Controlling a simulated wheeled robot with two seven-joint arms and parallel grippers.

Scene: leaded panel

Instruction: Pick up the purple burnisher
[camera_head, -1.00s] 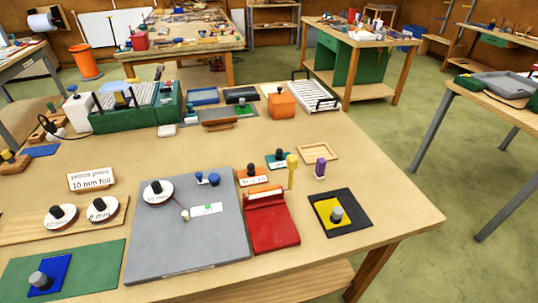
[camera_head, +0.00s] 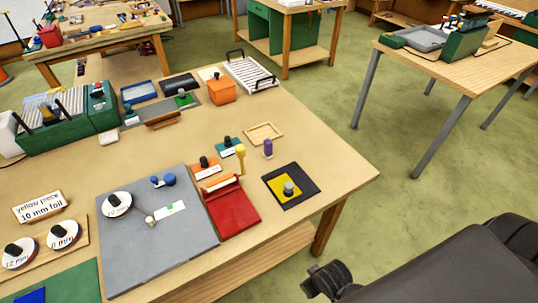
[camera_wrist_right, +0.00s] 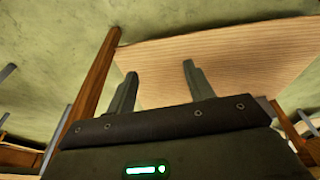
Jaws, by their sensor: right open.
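The purple burnisher (camera_head: 268,148) stands upright on the workbench, between the small wooden tray and the black mat in the head view. My right arm comes in at the lower right of the head view, off the bench's right edge and well apart from the burnisher. My right gripper shows in the right wrist view (camera_wrist_right: 157,90), with its two fingers spread and nothing between them. The wrist view shows a wooden surface and green floor beyond the fingers, not the burnisher. My left gripper is not in view.
A yellow upright tool (camera_head: 240,158) stands left of the burnisher, by a red block (camera_head: 232,208). The black mat (camera_head: 309,180) with a yellow square and grey knob lies in front. A shallow wooden tray (camera_head: 263,132) lies behind. The bench's right corner is bare.

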